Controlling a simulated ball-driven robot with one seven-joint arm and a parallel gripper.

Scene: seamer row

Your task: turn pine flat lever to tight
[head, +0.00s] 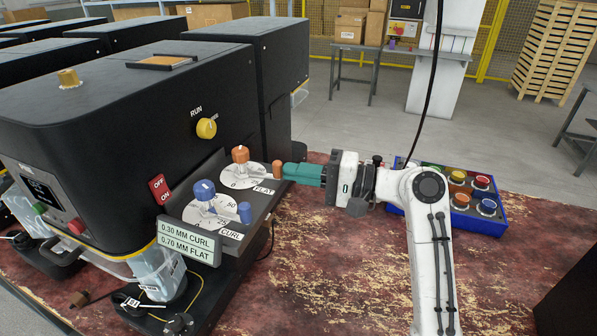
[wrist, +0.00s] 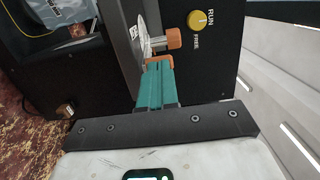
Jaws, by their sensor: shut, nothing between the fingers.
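The flat lever has an orange hub (head: 240,154) on a white dial marked FLAT (head: 246,176). A metal rod runs from it to an orange end grip (head: 277,168). My gripper (head: 290,172) has teal fingers, shut and empty, level and pointing left right beside the orange end grip. In the wrist view the shut fingertips (wrist: 157,74) lie close to orange lever parts (wrist: 174,39). Whether they touch the lever is unclear. The side of the grip facing my gripper is partly hidden.
A blue curl lever (head: 204,192) with its own dial stands in front of the flat lever. A yellow RUN knob (head: 206,128) is on the black machine (head: 120,110) above. A sign (head: 186,243) reads 0.30 MM CURL, 0.70 MM FLAT. A blue button box (head: 487,221) stands right.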

